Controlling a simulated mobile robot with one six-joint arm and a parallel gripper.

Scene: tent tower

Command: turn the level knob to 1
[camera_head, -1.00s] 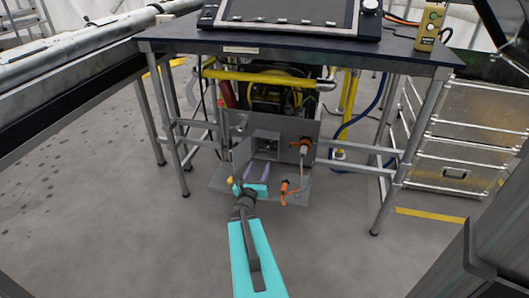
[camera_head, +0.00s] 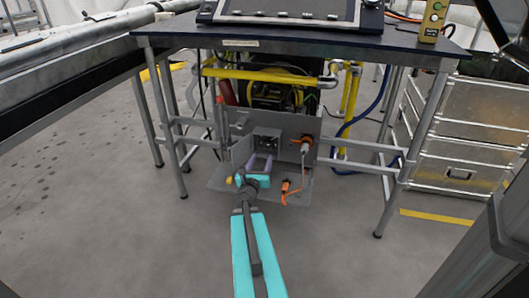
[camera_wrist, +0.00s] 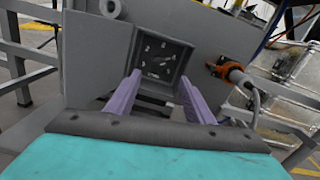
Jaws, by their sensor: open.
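The level knob's dark dial (camera_wrist: 158,58) sits in a recessed square box in the grey panel, ringed by small white marks. The knob's pointer direction is too small to read surely. The recess (camera_head: 265,141) also shows in the head view, under the table. My gripper (camera_wrist: 159,80) has two purple fingers, spread apart and empty. They point at the recess, one toward each side of its lower part. In the head view my gripper (camera_head: 261,163) is just in front of the recess. I cannot tell whether the fingertips touch anything.
An orange connector with a cable (camera_wrist: 230,72) sticks out to the right. Another orange plug (camera_head: 286,186) lies on the lower shelf. Table legs (camera_head: 390,190) stand on both sides. The floor in front is clear.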

